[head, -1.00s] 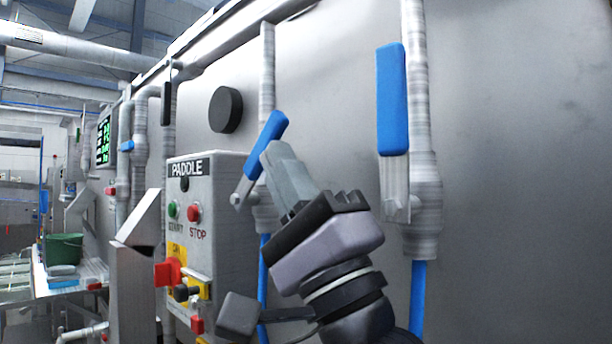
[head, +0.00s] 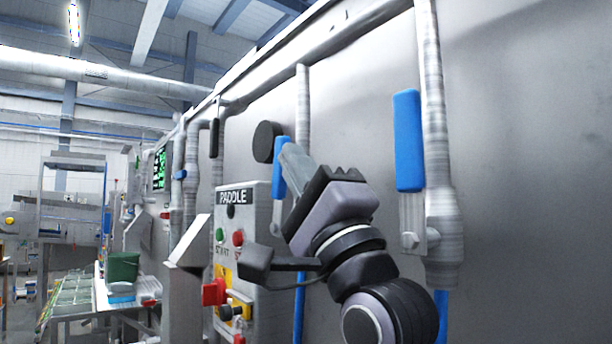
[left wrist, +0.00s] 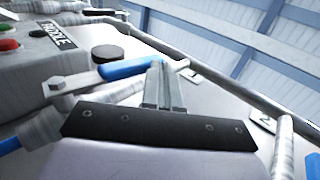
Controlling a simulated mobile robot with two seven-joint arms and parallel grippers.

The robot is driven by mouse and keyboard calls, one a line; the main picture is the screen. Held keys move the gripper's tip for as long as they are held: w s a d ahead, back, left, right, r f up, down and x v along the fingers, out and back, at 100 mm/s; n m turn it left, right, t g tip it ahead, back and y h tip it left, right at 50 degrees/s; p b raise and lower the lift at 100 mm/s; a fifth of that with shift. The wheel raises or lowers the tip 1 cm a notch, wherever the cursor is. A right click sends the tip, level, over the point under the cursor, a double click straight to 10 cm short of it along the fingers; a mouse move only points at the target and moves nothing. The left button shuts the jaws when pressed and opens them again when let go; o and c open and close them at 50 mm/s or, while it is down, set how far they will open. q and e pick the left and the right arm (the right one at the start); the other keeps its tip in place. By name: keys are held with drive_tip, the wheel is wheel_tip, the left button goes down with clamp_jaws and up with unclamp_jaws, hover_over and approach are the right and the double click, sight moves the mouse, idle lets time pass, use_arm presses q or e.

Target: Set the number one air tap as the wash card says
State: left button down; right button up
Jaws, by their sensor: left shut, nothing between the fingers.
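A blue tap handle (head: 279,168) stands nearly upright on a thin pipe just right of the PADDLE box. In the left wrist view the same blue handle (left wrist: 130,69) lies on its grey lever, beside my fingers. My left gripper (head: 287,152) is shut and empty, its fingertips beside the handle and partly hiding it in the head view; I cannot tell whether they touch. The shut fingers also show in the left wrist view (left wrist: 158,72). A second blue tap handle (head: 408,140) stands upright on a thicker pipe to the right. No wash card is readable.
The PADDLE box (head: 231,250), with start and stop buttons and a red knob (head: 214,292), juts out left of my gripper. A black round knob (head: 266,142) is on the steel wall. A plate marked 2 (left wrist: 263,124) shows in the left wrist view.

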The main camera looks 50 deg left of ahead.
use_arm(q)
drive_tip(key=shift+a+r, duration=0.3)
drive_tip(key=shift+a, duration=0.25)
idle(0.6)
